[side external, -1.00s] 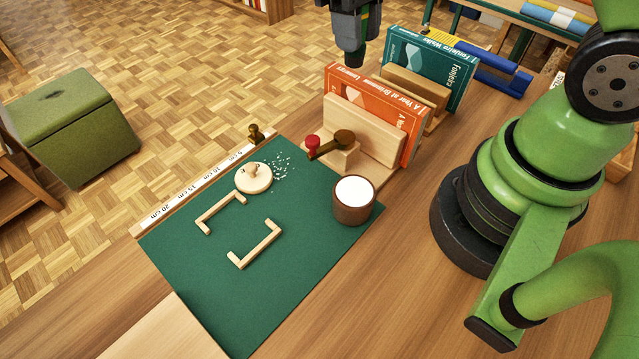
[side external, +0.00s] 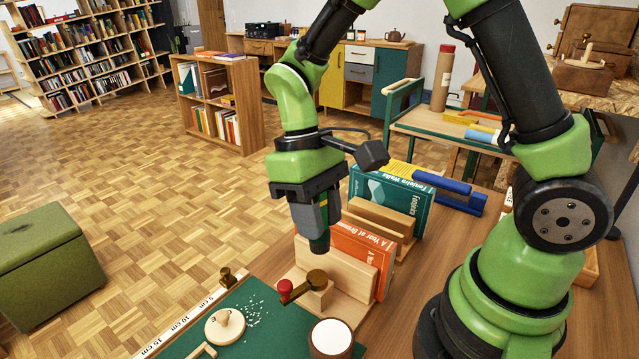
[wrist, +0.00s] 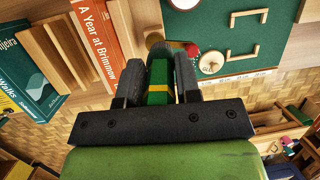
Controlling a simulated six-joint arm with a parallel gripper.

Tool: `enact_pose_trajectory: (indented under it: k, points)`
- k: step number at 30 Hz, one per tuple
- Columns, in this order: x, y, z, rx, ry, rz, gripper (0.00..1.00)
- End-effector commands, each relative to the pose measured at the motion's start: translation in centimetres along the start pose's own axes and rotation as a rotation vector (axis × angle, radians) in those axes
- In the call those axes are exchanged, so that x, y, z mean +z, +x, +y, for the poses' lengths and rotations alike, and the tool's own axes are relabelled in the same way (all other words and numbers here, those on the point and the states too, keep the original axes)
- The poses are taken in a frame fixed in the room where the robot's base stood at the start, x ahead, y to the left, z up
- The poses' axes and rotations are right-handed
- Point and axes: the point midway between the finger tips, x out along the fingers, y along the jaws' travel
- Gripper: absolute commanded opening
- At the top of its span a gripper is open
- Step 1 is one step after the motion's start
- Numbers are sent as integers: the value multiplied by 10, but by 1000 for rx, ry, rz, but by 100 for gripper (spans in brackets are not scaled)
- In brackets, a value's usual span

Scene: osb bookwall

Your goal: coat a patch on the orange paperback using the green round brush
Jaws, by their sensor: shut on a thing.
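My gripper (side external: 318,215) hangs in front of the orange paperback (side external: 364,249) and, in this view, overlaps the top of its wooden press. It is shut on the green round brush (wrist: 158,92), whose green handle with a yellow band shows between the jaws in the wrist view. The brush tip is dark and points down; I cannot tell whether it touches anything. The orange paperback also shows in the wrist view (wrist: 97,32), upright beside the wooden press (side external: 340,275). A brown pot (side external: 331,341) with white contents stands on the right of the mat, cut by the lower frame edge.
A teal book (side external: 395,194) stands in a second wooden holder behind. A red-knobbed lever (side external: 296,291) sits on the press front. The green mat (side external: 268,325) carries a round wooden piece (side external: 225,326) and white crumbs. A blue tool (side external: 458,190) lies at the back right.

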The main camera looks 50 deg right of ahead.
Motion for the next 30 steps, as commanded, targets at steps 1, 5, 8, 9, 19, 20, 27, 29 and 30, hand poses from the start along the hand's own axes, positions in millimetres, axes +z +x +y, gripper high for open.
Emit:
enact_pose_trajectory:
  k: [1, 5, 8, 9, 19, 20, 27, 29, 30]
  points:
    - [10, 8, -13, -16, -8, -40, 7]
    - [32, 22, -37, -53, -6, -121, 7]
    - [41, 28, -47, -67, -2, -156, 7]
    - [43, 30, -49, -70, -1, -163, 7]
    - [36, 60, -46, -71, 3, -169, 7]
    - [35, 63, -46, -72, 3, -168, 7]
    - [29, 81, -44, -72, 1, -166, 7]
    - [28, 84, -44, -72, 1, -165, 7]
    - [28, 85, -43, -72, 1, -165, 7]
